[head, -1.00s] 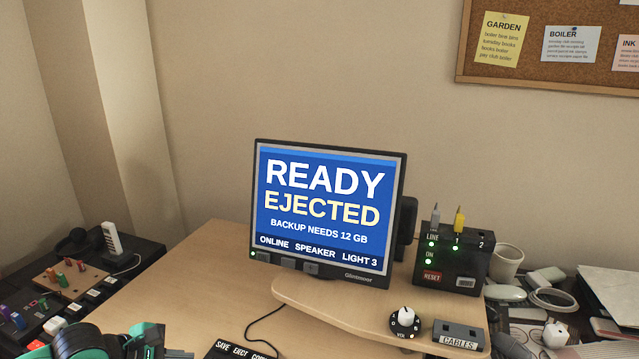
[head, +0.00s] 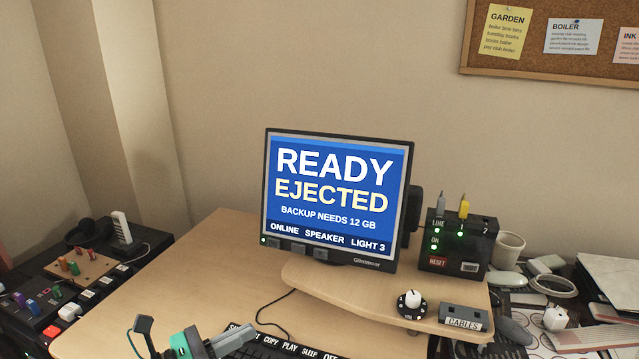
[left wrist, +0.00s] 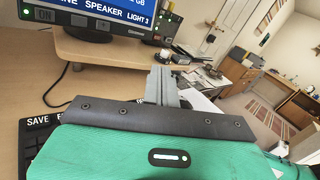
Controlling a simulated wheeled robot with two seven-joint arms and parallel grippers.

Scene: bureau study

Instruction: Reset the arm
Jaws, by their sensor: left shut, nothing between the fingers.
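My left gripper (head: 234,338) comes in at the bottom of the head view, over the front of the desk beside the black keyboard (head: 268,343). Its grey fingers are closed together with nothing between them. In the left wrist view the fingers (left wrist: 160,82) point toward the monitor shelf (left wrist: 120,58), apart from it. The green wrist body fills the lower part of that view. My right gripper is in neither view.
The monitor (head: 335,200) reads READY EJECTED. The shelf holds a black dial (head: 411,306) and a cables box (head: 463,318). Behind stands a black box (head: 452,248) with plugs and a reset button. A dark side table (head: 30,345) is at left. The desk's left part is clear.

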